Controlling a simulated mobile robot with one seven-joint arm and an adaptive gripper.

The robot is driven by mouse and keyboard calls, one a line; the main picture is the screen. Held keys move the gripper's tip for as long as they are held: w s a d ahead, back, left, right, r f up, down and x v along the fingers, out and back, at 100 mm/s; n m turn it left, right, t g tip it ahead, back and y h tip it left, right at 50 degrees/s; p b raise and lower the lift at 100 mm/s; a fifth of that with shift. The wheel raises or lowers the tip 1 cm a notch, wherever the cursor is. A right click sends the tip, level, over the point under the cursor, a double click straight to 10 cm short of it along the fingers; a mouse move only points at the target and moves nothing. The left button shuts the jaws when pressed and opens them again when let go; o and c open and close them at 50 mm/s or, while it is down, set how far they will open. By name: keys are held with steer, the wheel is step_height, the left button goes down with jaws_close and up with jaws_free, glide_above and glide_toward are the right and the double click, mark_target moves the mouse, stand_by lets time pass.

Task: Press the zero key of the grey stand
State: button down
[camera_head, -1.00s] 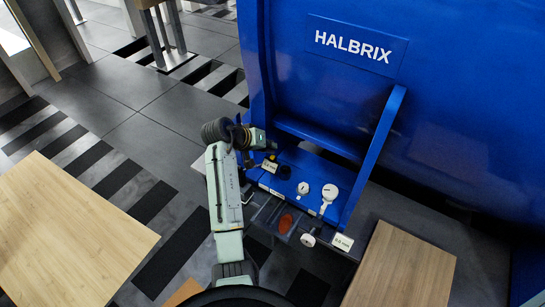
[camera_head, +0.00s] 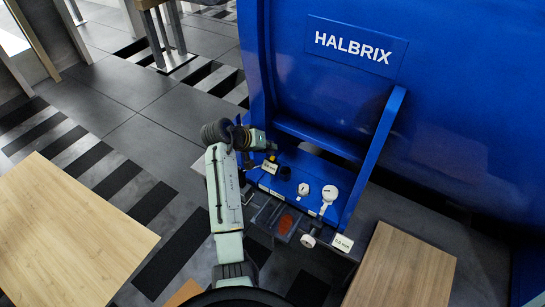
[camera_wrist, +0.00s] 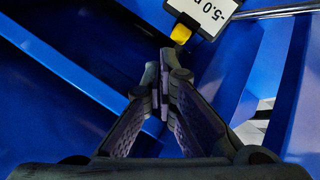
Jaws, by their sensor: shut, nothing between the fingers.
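My gripper (camera_head: 272,147) is shut and empty at the left end of the blue machine's shelf. In the wrist view its fingertips (camera_wrist: 166,62) point at a yellow key (camera_wrist: 181,34) and are very close to it; I cannot tell whether they touch. The key sits at the edge of a dark-framed white display (camera_wrist: 207,12), whose upside-down reading includes 5.0 and is partly cut off. In the head view this display (camera_head: 270,168) is small, just below the gripper, and its reading is unclear. The stand's body is mostly hidden there, so its colour cannot be told.
A second display (camera_head: 342,243) stands at the shelf's front right. The blue machine (camera_head: 440,130) rises behind. Wooden tables stand left (camera_head: 70,230) and right (camera_head: 405,268).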

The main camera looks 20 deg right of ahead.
steer(key=shift+f, duration=0.1)
steer(key=shift+f, duration=0.35)
steer(key=shift+f, duration=0.45)
stand_by(0.6)
stand_by(0.3)
steer(key=shift+r+p, duration=0.8)
steer(key=shift+r, duration=0.05)
step_height(320, 180, up, 5)
steer(key=p, duration=0.4)
stand_by(0.7)
